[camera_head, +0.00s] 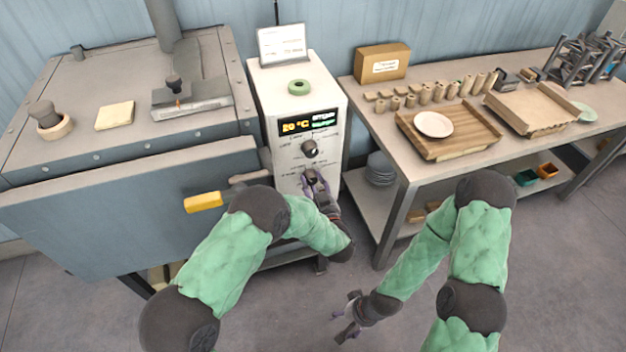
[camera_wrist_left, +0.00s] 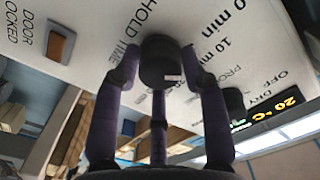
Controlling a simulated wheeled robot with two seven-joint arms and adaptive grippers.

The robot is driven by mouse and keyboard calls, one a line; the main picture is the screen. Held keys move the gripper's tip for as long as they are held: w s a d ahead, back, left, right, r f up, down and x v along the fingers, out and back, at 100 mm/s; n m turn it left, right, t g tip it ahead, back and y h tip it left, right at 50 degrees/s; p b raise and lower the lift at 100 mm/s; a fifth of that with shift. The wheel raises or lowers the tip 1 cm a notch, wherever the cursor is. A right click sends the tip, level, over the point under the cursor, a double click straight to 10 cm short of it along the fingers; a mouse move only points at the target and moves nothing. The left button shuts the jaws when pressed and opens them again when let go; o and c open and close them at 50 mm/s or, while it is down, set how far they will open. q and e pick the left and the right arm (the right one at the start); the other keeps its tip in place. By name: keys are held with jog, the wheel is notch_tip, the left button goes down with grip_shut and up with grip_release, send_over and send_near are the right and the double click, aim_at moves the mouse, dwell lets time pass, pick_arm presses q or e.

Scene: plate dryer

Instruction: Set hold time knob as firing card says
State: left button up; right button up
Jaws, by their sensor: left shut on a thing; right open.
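The white control box (camera_head: 265,92) stands beside the kiln, with a lit display (camera_head: 308,124) reading 20 °C. An upper black knob (camera_head: 309,147) sits below the display. The hold time knob (camera_wrist_left: 160,62) is black and round, next to printed "HOLD TIME" and minute marks, of which "10 min" is legible. My left gripper (camera_head: 312,178) is at this lower knob, its purple fingers shut around it in the left wrist view (camera_wrist_left: 160,75). The knob's exact pointer setting is unclear. The firing card (camera_head: 282,44) stands on top of the box, its text too small to read. My right gripper (camera_head: 346,318) is open and empty, low over the floor.
The grey kiln (camera_head: 60,215) with a yellow handle (camera_head: 203,202) is at the left. A workbench at the right holds a wooden tray (camera_head: 450,148) with a plate (camera_head: 433,125), and a cardboard box (camera_head: 381,63). An orange-brown switch (camera_wrist_left: 61,43) is near "DOOR LOCKED".

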pick_arm(q)
jog(key=m+p, duration=0.2)
jog(key=m, duration=0.3)
jog(key=shift+p, duration=0.3)
jog(key=m+p, duration=0.2)
jog(key=m, duration=0.3)
jog(key=shift+m, duration=0.4)
jog(key=o, duration=1.2)
jog(key=shift+c, duration=0.2)
jog(key=v, duration=0.7)
jog(key=shift+s, duration=0.2)
